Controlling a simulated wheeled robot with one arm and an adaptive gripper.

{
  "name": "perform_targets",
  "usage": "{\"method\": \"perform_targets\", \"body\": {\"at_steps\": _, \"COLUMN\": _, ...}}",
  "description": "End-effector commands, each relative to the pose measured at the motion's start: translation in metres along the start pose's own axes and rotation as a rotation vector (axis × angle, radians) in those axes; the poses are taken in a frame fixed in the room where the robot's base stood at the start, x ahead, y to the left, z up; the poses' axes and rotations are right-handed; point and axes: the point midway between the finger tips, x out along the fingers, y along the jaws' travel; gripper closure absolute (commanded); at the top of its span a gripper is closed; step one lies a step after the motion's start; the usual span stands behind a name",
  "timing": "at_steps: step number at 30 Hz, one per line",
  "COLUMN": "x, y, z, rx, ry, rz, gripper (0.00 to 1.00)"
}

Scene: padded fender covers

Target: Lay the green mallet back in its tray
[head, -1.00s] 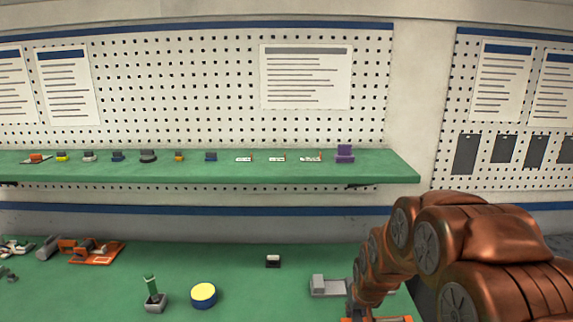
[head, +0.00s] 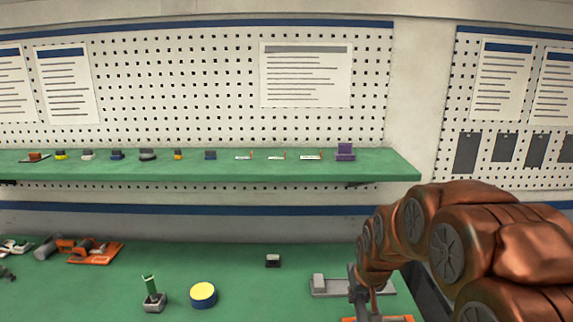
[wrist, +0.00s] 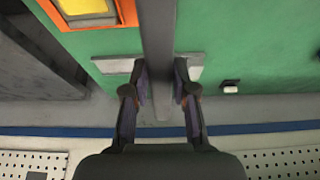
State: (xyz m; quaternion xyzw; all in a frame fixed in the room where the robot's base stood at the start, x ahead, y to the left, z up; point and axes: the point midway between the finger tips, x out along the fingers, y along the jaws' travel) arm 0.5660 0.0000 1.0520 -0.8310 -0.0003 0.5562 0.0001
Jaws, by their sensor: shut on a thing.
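My gripper (wrist: 160,82) is shut on a long dark grey bar (wrist: 158,35), which runs up out of the top of the wrist view. I see no green on the bar, and its far end is out of frame, so I cannot tell whether it is the mallet. A light grey tray (head: 330,287) with a raised block at its left end lies on the green bench. In the wrist view, parts of the tray (wrist: 116,65) show on both sides of the bar. In the head view, my arm hides part of the gripper.
An orange tray (wrist: 90,24) with a yellow inside lies close by. A yellow disc (head: 203,294), a grey block with a green upright (head: 149,284) and a small dark block (head: 273,260) stand left. The green shelf (head: 220,169) holds several small things. The bench between is clear.

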Motion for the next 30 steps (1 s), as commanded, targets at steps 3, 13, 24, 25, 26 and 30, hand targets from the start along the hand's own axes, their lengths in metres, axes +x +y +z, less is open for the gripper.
{"method": "perform_targets", "body": {"at_steps": 3, "x": 0.012, "y": 0.000, "z": 0.005, "rx": 0.000, "ry": -0.003, "rz": 0.000, "gripper": 1.00}}
{"method": "perform_targets", "body": {"at_steps": 13, "x": 0.040, "y": 0.000, "z": 0.020, "rx": 0.000, "ry": -0.003, "rz": 0.000, "gripper": 1.00}}
{"method": "perform_targets", "body": {"at_steps": 24, "x": 0.042, "y": 0.000, "z": 0.020, "rx": 0.000, "ry": 0.000, "rz": 0.000, "gripper": 1.00}}
{"method": "perform_targets", "body": {"at_steps": 25, "x": 0.042, "y": 0.000, "z": 0.019, "rx": 0.000, "ry": 0.001, "rz": 0.000, "gripper": 1.00}}
{"method": "perform_targets", "body": {"at_steps": 26, "x": 0.041, "y": 0.000, "z": 0.019, "rx": 0.000, "ry": 0.001, "rz": 0.000, "gripper": 1.00}}
{"method": "perform_targets", "body": {"at_steps": 30, "x": 0.036, "y": 0.000, "z": 0.015, "rx": 0.000, "ry": 0.004, "rz": 0.000, "gripper": 1.00}}
